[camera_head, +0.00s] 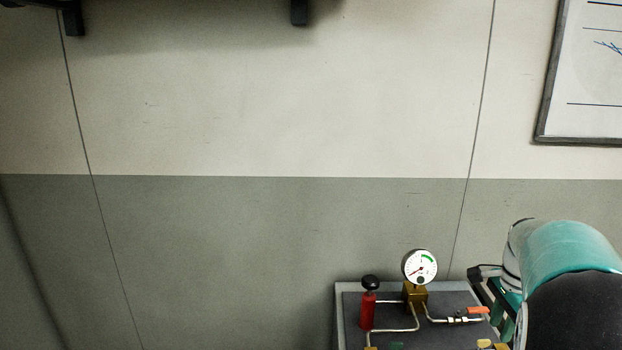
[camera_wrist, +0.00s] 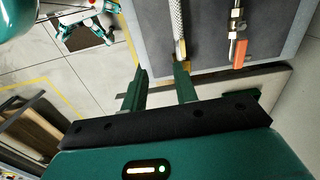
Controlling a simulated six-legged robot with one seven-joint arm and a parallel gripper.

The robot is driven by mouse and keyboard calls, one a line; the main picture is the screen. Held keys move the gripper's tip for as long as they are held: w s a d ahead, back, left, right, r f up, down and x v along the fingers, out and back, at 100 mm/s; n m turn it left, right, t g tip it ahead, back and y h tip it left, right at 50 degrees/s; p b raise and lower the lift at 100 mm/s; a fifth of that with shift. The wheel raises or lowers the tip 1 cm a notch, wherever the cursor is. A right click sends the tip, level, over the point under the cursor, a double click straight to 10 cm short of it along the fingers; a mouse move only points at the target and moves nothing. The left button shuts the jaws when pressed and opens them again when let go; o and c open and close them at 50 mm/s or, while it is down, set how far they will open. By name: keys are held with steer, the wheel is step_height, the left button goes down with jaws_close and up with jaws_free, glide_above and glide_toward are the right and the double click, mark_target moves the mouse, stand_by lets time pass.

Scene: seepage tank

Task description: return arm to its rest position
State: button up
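My gripper (camera_wrist: 160,82) shows in the wrist view with its two green fingers apart and nothing visible between them. It is beside the grey panel, and its right finger overlaps the lower end of a braided hose (camera_wrist: 177,20) in the picture; I cannot tell whether they touch. In the head view my teal arm enters from the right, and my gripper (camera_head: 495,305) is partly hidden at the right side of the bench panel.
The panel (camera_head: 350,303) carries a pressure gauge (camera_head: 419,266), a red cylinder with a black knob (camera_head: 368,308), thin pipes and an orange-handled valve (camera_head: 478,310). The valve handle also shows in the wrist view (camera_wrist: 240,54). A framed board (camera_head: 595,75) hangs on the wall.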

steer(key=s+a+r+n+t, duration=0.1)
steer(key=s+a+r+n, duration=0.3)
steer(key=a, duration=0.4)
steer(key=s+a+r+n+t, duration=0.25)
steer(key=s+a+n, duration=0.2)
steer(key=a, duration=0.35)
steer(key=s+a+n+t, duration=0.2)
steer(key=s+a+n, duration=0.7)
steer(key=s, duration=0.1)
steer(key=shift+a+f+n, duration=0.2)
steer(key=shift+f+n, duration=0.05)
steer(key=shift+n, duration=0.1)
